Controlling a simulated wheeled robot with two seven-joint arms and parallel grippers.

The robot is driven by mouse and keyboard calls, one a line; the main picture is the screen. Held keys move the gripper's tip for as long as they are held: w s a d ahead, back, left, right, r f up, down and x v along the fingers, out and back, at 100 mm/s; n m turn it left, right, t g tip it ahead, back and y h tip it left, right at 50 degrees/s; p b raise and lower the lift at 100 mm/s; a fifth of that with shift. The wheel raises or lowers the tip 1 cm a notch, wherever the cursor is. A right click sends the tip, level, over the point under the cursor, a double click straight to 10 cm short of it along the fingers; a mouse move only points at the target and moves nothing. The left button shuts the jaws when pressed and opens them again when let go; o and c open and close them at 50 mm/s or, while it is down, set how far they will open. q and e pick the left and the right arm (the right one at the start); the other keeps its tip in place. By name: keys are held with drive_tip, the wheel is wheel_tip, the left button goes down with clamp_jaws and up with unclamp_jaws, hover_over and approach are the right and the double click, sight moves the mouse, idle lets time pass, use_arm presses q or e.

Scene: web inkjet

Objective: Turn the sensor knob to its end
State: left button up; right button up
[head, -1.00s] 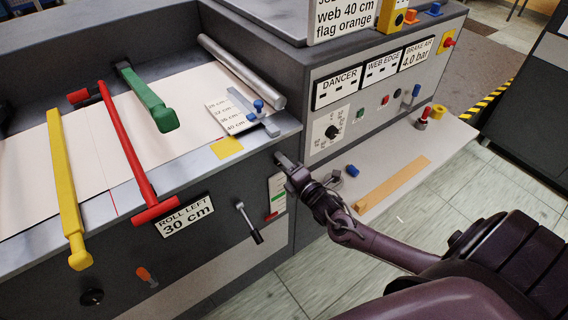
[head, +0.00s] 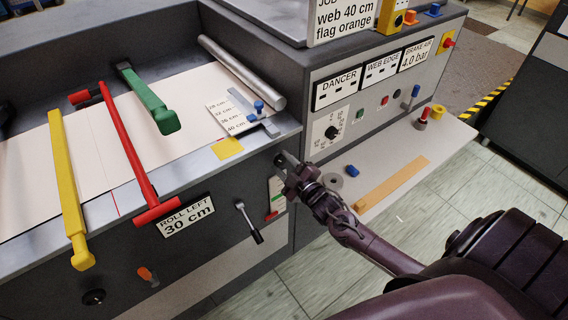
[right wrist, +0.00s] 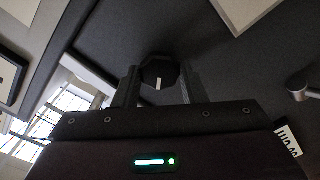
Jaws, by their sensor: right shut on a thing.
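A black knob (right wrist: 160,71) with a white mark shows in the right wrist view, between the two fingers of my right gripper (right wrist: 159,88). The fingers are shut on its sides, and the white mark points toward the gripper body. In the head view my right gripper (head: 283,160) is at the dark front face of the machine, just below the right end of the metal shelf; it hides the knob there. My left gripper is not in view.
A small crank handle (head: 248,222) and a red-green gauge (head: 276,195) are left of my right gripper. A scale plate (head: 238,112) with blue knobs lies above it. A grey side shelf (head: 385,165) with an orange strip (head: 392,184) extends to the right.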

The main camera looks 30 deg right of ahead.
drive_tip(key=m, duration=0.4)
drive_tip(key=shift+f+m+p, duration=0.1)
drive_tip(key=shift+m+p, duration=0.35)
drive_tip(key=shift+m, duration=1.25)
drive_tip(key=o, duration=1)
drive_tip(key=shift+s, duration=0.55)
drive_tip(key=s, duration=0.2)
drive_tip(key=s+b, duration=0.1)
drive_tip(key=s, duration=0.3)
drive_tip(key=shift+s+d+b, duration=0.35)
drive_tip(key=shift+s+b, duration=0.05)
